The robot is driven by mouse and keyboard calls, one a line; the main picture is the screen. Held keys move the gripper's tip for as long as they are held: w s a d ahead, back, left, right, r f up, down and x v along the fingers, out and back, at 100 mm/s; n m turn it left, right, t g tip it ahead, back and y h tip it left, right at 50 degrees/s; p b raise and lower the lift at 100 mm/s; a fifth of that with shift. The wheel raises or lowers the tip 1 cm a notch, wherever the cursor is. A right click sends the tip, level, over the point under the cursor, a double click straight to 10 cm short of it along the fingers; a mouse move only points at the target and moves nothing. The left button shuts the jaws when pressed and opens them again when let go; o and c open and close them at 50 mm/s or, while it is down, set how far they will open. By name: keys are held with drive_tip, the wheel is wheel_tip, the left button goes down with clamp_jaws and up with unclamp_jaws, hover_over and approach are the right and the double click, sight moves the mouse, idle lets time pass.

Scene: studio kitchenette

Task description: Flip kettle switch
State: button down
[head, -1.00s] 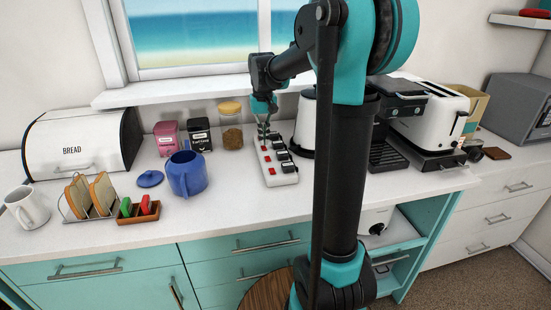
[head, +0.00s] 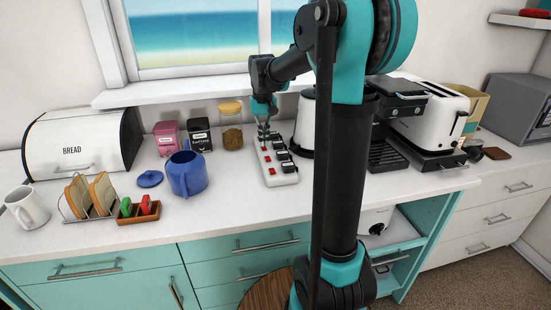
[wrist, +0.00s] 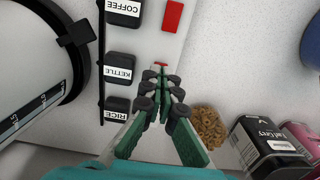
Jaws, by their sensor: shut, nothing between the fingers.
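A white power strip (head: 284,180) lies on the counter with a row of red switches and black plugs. In the wrist view its plugs are labelled COFFEE, KETTLE (wrist: 119,75) and RICE. A red switch (wrist: 172,16) beside the COFFEE plug is in plain view. The red switch (wrist: 160,64) beside the KETTLE plug shows only in part at my fingertips. My gripper (wrist: 158,76) is shut and empty, its tips over the strip by that switch; I cannot tell whether they touch it. In the head view my gripper (head: 263,136) is at the strip's far end. The switch by RICE is hidden.
The white kettle (head: 305,127) stands just right of the strip. A blue pot (head: 187,175) is left of the strip, with bare counter between.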

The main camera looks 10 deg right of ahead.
drive_tip(key=shift+f, duration=0.75)
idle(0.3)
drive_tip(key=shift+r, duration=3.5)
